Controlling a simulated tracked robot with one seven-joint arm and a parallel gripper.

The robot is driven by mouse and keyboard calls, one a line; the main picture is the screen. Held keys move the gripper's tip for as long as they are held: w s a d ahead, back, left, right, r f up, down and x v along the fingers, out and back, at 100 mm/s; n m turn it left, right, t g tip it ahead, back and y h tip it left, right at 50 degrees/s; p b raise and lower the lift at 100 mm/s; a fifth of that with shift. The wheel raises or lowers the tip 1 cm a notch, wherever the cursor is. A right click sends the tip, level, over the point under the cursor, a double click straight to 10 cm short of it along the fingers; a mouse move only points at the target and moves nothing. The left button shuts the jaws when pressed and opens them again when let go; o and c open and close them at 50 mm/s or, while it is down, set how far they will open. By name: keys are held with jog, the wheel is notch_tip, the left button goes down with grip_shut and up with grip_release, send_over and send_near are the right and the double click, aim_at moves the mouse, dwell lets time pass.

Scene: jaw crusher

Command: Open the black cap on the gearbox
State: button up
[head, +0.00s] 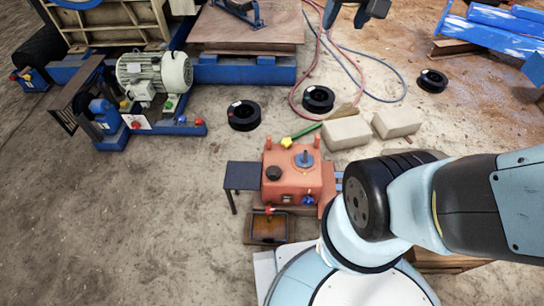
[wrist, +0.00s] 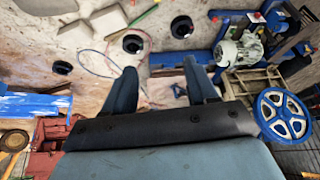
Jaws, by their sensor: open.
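The gearbox (head: 293,185) is an orange-red box on a low stand in the middle of the head view. The black cap (head: 273,173) is a small round dark piece on its top, at the left. A grey-blue round part with an upright stem (head: 304,159) is on the top to the right of the cap. My gripper (wrist: 160,72) is open and empty, with its two dark blue fingers well apart in the wrist view. In the head view only part of it shows at the top edge, far from the gearbox. I do not make out the gearbox in the wrist view.
A tray of brown liquid (head: 268,227) stands in front of the gearbox, and a small dark side table (head: 243,176) at its left. Pale blocks (head: 346,132), black rings (head: 243,115) and hoses lie behind. A motor (head: 153,72) stands at the upper left. A blue wheel (wrist: 284,116) is at right.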

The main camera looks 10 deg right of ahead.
jog(key=w+a+f+g, duration=0.1)
jog(key=w+a+f, duration=0.3)
jog(key=w+f, duration=0.8)
jog(key=m+g, duration=0.2)
jog(key=g, duration=0.2)
send_over(273, 173)
notch_tip(273, 173, down, 50)
notch_tip(273, 173, down, 14)
jog(key=shift+d+r, duration=0.1)
grip_shut()
